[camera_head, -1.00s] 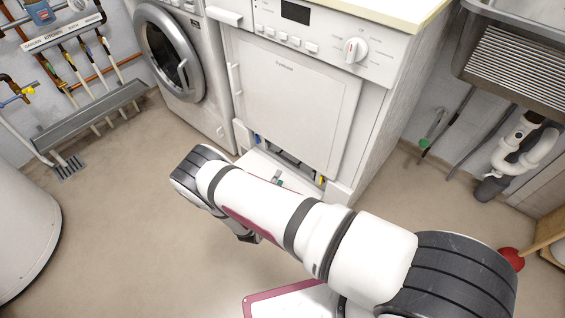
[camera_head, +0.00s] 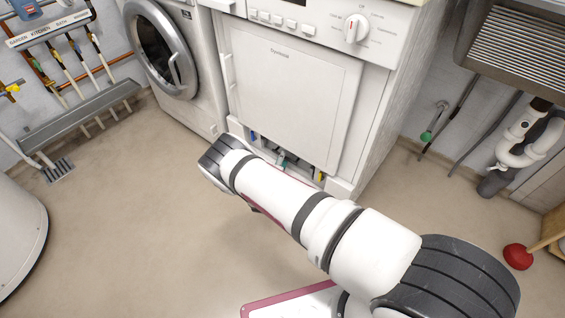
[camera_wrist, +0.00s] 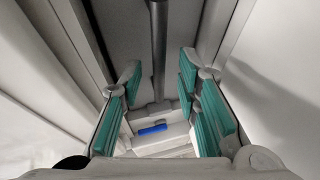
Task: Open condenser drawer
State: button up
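The white dryer (camera_head: 290,90) stands at the top middle of the head view. Its low compartment (camera_head: 292,163) is open at the base, with a blue part (camera_head: 254,136) at its left end and a yellow part (camera_head: 319,175) at its right end. The condenser drawer cannot be made out clearly behind my arm. My gripper (camera_wrist: 159,80) has teal pads spread wide and holds nothing. In the wrist view a blue bar (camera_wrist: 152,129) on a pale block shows between the fingers, apart from both pads.
A front-loading washing machine (camera_head: 170,60) stands left of the dryer. A white drainpipe (camera_head: 525,140) and a red plunger (camera_head: 517,256) are at the right. A white cylinder (camera_head: 18,240) is at the left edge. The floor (camera_head: 130,220) to the left is clear.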

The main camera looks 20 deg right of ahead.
jog(key=shift+w+d+f, duration=0.1)
jog(key=shift+w+d, duration=0.15)
jog(key=shift+w, duration=0.15)
grip_shut()
jog(key=shift+s, duration=0.1)
